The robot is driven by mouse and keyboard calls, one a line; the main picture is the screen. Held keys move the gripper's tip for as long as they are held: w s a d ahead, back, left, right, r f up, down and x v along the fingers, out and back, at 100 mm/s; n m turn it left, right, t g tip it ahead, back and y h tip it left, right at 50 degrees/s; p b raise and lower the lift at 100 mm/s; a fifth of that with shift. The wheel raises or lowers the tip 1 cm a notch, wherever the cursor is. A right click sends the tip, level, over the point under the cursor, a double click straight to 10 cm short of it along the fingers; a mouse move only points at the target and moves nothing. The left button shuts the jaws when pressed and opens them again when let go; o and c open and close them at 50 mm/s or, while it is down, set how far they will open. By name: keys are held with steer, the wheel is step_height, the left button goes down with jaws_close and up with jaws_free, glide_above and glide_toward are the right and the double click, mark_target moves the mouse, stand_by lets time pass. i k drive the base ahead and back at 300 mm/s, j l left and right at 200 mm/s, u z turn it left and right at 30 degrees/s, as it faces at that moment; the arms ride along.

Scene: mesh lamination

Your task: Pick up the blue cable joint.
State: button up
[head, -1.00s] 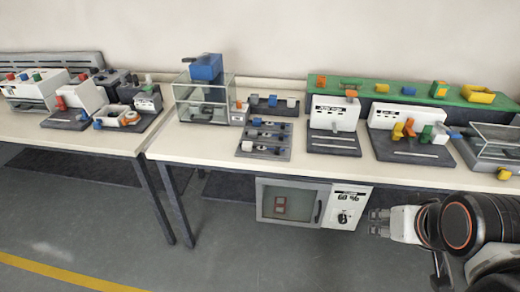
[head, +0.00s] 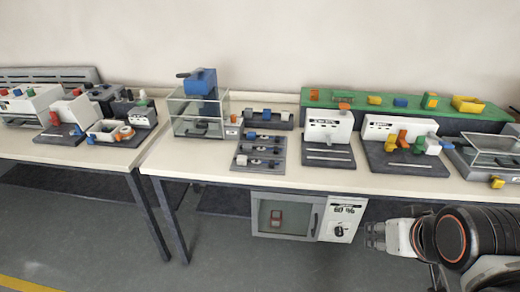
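Several small blue pieces show in the head view, and I cannot tell which is the blue cable joint. One blue block (head: 400,102) sits on the long green board (head: 480,115). Another blue piece (head: 267,114) sits on a small dark rack at the table's middle. A third blue piece (head: 446,144) is beside the white block on the right fixture. My gripper (head: 370,235) is low at the right, in front of and below the table edge, pointing left. It touches none of these pieces. Its fingers are too small to judge.
White fixtures on dark bases crowd the table (head: 205,171). A cabinet (head: 285,220) with a dial hangs beneath, left of my gripper. Open floor (head: 90,230) lies in front.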

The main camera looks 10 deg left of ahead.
mark_target(251, 135)
steer(key=i+j+u, duration=0.15)
steer(key=i+j, duration=0.2)
steer(key=i+j+u, duration=0.1)
steer(key=i+j, duration=0.15)
steer(key=i, duration=0.25)
steer(key=i+j+u, duration=0.15)
steer(key=i, duration=0.3)
steer(key=i+j+u, duration=0.15)
steer(key=i+j, duration=0.15)
steer(key=i, duration=0.15)
